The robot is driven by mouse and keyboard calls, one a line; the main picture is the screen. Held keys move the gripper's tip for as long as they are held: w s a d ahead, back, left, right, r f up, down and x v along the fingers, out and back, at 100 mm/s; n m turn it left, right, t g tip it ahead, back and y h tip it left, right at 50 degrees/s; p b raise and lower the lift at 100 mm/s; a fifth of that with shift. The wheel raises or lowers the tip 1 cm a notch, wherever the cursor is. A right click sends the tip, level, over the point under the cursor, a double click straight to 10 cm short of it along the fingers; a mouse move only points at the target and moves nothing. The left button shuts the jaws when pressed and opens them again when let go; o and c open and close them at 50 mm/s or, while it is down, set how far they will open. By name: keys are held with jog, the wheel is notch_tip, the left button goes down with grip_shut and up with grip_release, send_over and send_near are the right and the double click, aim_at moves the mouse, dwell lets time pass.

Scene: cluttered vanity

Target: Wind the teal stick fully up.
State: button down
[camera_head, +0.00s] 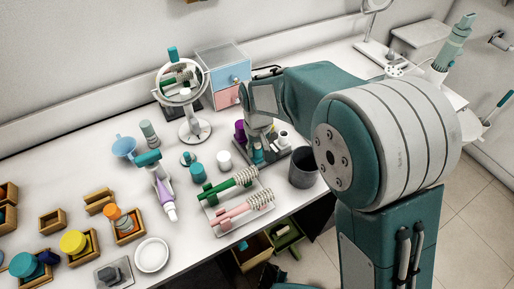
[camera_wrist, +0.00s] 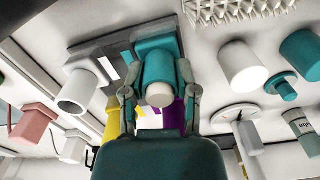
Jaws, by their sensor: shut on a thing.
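The teal stick (camera_wrist: 155,62) shows in the wrist view as a teal tube with a round, cream-white end facing the camera. My gripper (camera_wrist: 160,92) has one finger on each side of it and is shut on it. In the head view my gripper (camera_head: 258,146) points down over a dark tray (camera_head: 282,152) of small cosmetics, behind the hairbrushes. The stick is mostly hidden there by my fingers. How far the cream-white part stands out of the tube is hard to tell.
A purple item (camera_head: 240,130) stands close left of my gripper, and a yellow one (camera_wrist: 112,115) is near it in the wrist view. A white jar (camera_head: 224,160), a dark cup (camera_head: 303,168), a round mirror (camera_head: 182,85) and two hairbrushes (camera_head: 230,186) crowd around.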

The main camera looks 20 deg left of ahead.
jog(key=n, duration=0.6)
jog(key=shift+d+f+n, duration=0.1)
jog(key=shift+n, duration=0.2)
jog(key=n, duration=0.5)
jog(key=shift+n, duration=0.3)
jog(key=shift+c, duration=1.8)
grip_release()
